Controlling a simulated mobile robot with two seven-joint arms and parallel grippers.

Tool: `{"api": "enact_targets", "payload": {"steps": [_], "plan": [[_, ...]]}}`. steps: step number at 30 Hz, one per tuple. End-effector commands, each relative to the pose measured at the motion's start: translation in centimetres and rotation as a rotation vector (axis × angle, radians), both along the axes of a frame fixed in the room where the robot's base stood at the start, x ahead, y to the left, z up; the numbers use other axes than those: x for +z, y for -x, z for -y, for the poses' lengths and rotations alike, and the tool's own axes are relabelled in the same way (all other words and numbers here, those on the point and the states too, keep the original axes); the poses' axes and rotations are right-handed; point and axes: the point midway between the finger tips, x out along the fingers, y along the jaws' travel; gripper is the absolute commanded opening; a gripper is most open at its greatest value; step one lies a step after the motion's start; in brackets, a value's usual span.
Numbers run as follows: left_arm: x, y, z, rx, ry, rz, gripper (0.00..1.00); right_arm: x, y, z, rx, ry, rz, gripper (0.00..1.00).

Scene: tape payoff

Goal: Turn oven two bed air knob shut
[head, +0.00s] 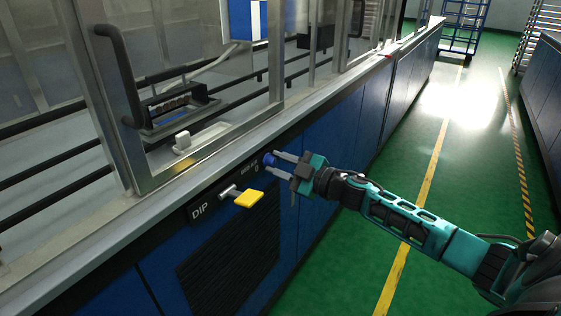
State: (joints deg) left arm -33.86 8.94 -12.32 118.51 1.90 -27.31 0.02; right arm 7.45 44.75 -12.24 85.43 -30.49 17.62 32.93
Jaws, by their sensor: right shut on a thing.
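A small round blue knob (268,159) sits on the dark strip at the top of the blue cabinet front. Its label beside it is too small to read surely. My right gripper (276,164) is shut on this knob, with its grey fingers on either side of it. The fingers hide part of the knob, and I cannot tell its turn angle. My left gripper does not show.
A yellow-handled lever (248,198) marked DIP sticks out left of the knob, close to my gripper. A framed glass door with a black handle (118,75) stands above the counter ledge. The green aisle floor (480,190) at right is clear.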

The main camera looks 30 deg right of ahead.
Motion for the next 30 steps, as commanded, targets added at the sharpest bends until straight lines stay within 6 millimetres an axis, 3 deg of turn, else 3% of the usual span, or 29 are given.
{"api": "enact_targets", "payload": {"steps": [18, 30], "plan": [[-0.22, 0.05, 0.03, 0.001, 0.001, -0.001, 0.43, -0.21, 0.05, -0.1, 0.001, 0.526, 0.219, 0.02], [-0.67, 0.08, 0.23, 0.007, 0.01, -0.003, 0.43, -0.28, 0.06, -0.11, 0.001, 0.736, 0.306, 0.02]]}}
